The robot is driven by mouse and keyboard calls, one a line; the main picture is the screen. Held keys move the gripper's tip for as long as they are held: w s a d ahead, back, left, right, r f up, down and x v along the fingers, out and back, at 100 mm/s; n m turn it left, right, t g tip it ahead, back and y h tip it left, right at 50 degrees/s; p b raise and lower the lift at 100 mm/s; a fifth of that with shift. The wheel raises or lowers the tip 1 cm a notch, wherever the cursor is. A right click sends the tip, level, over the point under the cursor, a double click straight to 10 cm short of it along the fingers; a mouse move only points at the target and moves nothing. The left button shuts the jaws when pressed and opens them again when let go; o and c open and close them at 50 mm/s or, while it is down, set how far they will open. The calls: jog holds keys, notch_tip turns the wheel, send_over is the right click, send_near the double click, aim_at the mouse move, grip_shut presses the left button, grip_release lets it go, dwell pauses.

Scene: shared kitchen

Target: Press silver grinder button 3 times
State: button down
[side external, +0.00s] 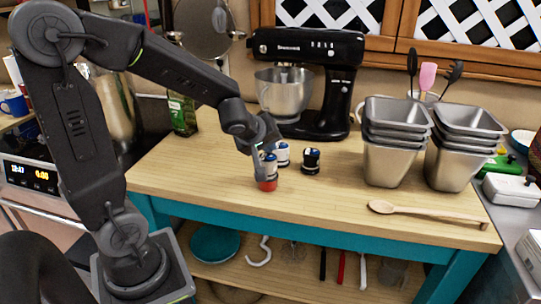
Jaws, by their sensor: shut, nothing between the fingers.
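Three small grinders stand upright on the wooden tabletop, close together. One has a red base (267,185) and a pale upper part. Behind it is a white or silver-looking grinder (282,153) with a dark top. To its right is a black grinder (311,160) with a pale band and a bluish top. My gripper (259,174) points down, shut and empty, at the left side of the red-based grinder and partly covers it. I cannot tell whether it touches that grinder. The buttons are too small to make out clearly.
A black stand mixer (335,85) with a steel bowl (284,93) stands behind the grinders. Stacked metal pans (391,165) and a wooden spoon (425,214) are on the right. A green box (182,114) stands at the back left. The tabletop (210,172) left of the grinders is clear.

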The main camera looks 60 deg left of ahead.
aim_at(269, 156)
jog(key=shift+f, duration=0.4)
dwell(0.3)
jog(key=shift+r, duration=0.9)
notch_tip(269, 156, up, 6)
dwell(0.4)
dwell(0.5)
jog(key=s+d+m+g+h, duration=0.2)
jog(key=s+d+m+h, duration=0.2)
jog(key=s+d+m, duration=1)
jog(key=shift+s+f+g, duration=0.3)
jog(key=shift+s, duration=0.95)
